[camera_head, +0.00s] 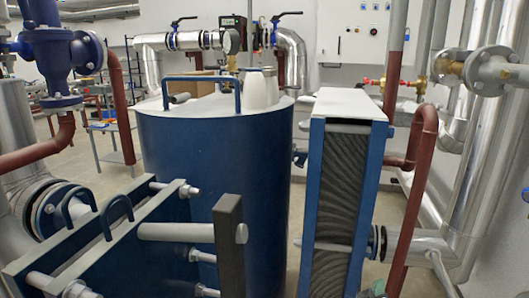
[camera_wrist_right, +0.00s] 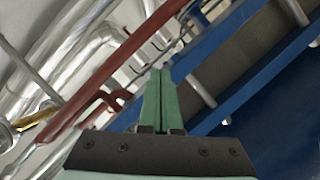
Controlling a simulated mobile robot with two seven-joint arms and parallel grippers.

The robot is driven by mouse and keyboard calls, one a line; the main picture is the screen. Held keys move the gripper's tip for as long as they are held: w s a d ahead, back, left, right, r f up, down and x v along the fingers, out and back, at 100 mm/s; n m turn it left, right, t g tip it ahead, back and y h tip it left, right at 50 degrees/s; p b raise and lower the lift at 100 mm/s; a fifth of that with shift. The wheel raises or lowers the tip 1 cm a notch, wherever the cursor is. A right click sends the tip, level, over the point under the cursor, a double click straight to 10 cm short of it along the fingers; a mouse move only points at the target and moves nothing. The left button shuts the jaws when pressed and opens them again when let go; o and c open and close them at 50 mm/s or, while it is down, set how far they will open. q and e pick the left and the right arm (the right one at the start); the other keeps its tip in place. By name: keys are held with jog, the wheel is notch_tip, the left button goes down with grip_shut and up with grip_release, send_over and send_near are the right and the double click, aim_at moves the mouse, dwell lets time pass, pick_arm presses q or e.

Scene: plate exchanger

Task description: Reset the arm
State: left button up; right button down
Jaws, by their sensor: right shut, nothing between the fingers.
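My right gripper (camera_wrist_right: 160,72) shows in the right wrist view, with two green fingers side by side and pressed together. Nothing is held between them. Behind the fingertips are a reddish-brown pipe (camera_wrist_right: 108,68) and a blue frame with a grey panel (camera_wrist_right: 250,85), both blurred by the close angle.
A large blue tank (camera_head: 215,165) with a white top stands in the middle. A plate exchanger (camera_head: 342,185) stands right of it, beside a reddish-brown pipe (camera_head: 424,150). A blue frame with bolts (camera_head: 110,250) fills the lower left. Silver pipes (camera_head: 485,160) line the right.

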jog(key=s+a+f+n+g+y, duration=0.1)
jog(key=s+a+f+y, duration=0.25)
jog(key=s+f, duration=0.3)
jog(key=s+a+f+g+y, duration=0.1)
jog(key=s+a+f+y, duration=0.1)
jog(key=s+a+f, duration=0.4)
jog(key=s+a+f+m+g+y, duration=0.1)
jog(key=s+a+f+y, duration=0.15)
jog(key=s, duration=0.55)
jog(key=s+a+f+g+y, duration=0.1)
jog(key=s+a+f+y, duration=0.15)
jog(key=s, duration=0.45)
pick_arm(q)
jog(key=s+a+r+p, duration=0.1)
jog(key=a+r+p, duration=0.2)
jog(key=r+p, duration=0.6)
jog(key=p, duration=0.3)
jog(key=shift+s+a+r+n+y+p, duration=0.25)
jog(key=shift+s+a+n+y+p, duration=0.05)
jog(key=shift+s+n+y+p, duration=0.1)
pick_arm(e)
jog(key=s+d+r, duration=0.2)
jog(key=d+r, duration=0.1)
jog(key=r, duration=0.7)
jog(key=shift+s+m+h, duration=0.3)
jog(key=shift+m+h, duration=0.05)
jog(key=shift+m, duration=0.05)
